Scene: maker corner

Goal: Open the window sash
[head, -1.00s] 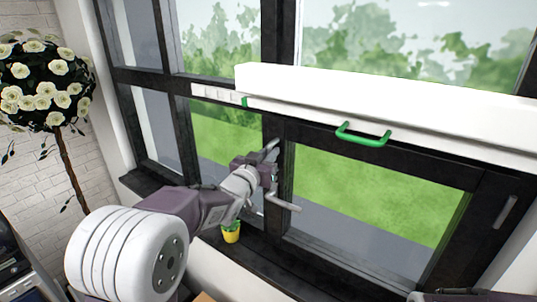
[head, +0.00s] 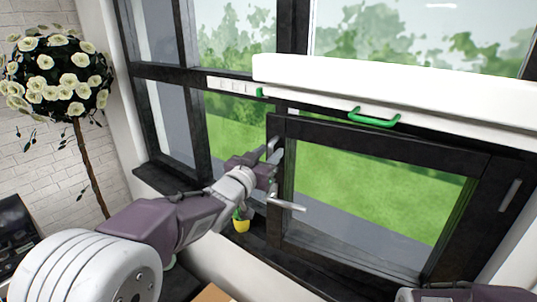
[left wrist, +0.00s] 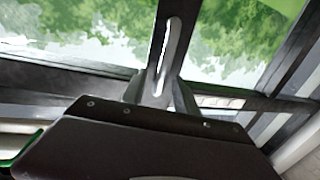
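The dark-framed window sash (head: 380,140) is right of centre in the head view. Its left stile stands out of line with the post above, so it seems swung a little into the room. My left gripper (head: 275,176) is at this left stile. Pale grey pieces show above and below it, the lower one a bar (head: 288,204); I cannot clearly tell finger from handle.
A white box-like blind (head: 400,90) with a green handle (head: 374,118) runs above the sash. A yellow plant pot (head: 241,225) stands on the dark sill below my left gripper. A white-flowered tree (head: 62,85) is at far left.

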